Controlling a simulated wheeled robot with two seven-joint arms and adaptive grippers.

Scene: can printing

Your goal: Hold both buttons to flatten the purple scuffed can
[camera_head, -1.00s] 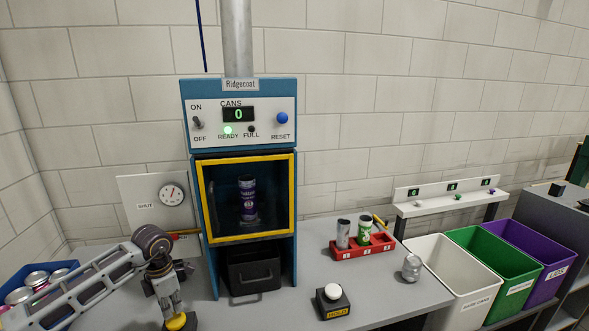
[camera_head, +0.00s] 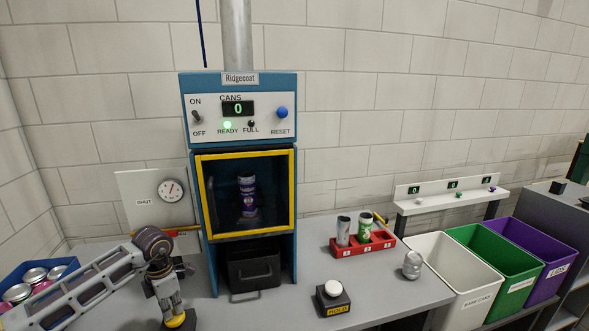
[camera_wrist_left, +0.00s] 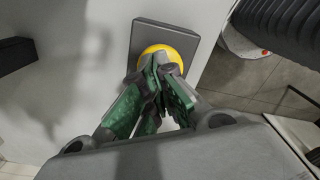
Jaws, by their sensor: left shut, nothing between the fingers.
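The purple can (camera_head: 247,196) stands upright behind the closed yellow-framed window (camera_head: 293,190) of the blue press (camera_head: 187,125). Its scuffs are too small to tell. My left gripper (camera_wrist_left: 158,68) is shut and empty, its tips at the yellow button (camera_wrist_left: 167,54) on a grey base. In the head view it points down at the same yellow button (camera_head: 176,320); whether the button is pressed in I cannot tell. The other button, a white one (camera_head: 333,288) on a black HOLD box (camera_head: 336,308), stands to the right with nothing on it. My right gripper is not in view.
The counter reads 0 and the green READY lamp (camera_head: 227,125) is lit. A red rack (camera_head: 348,252) holds cans, and a silver can (camera_head: 412,265) stands to its right. White, green and purple bins are at right. A blue crate of cans (camera_head: 68,264) is at left.

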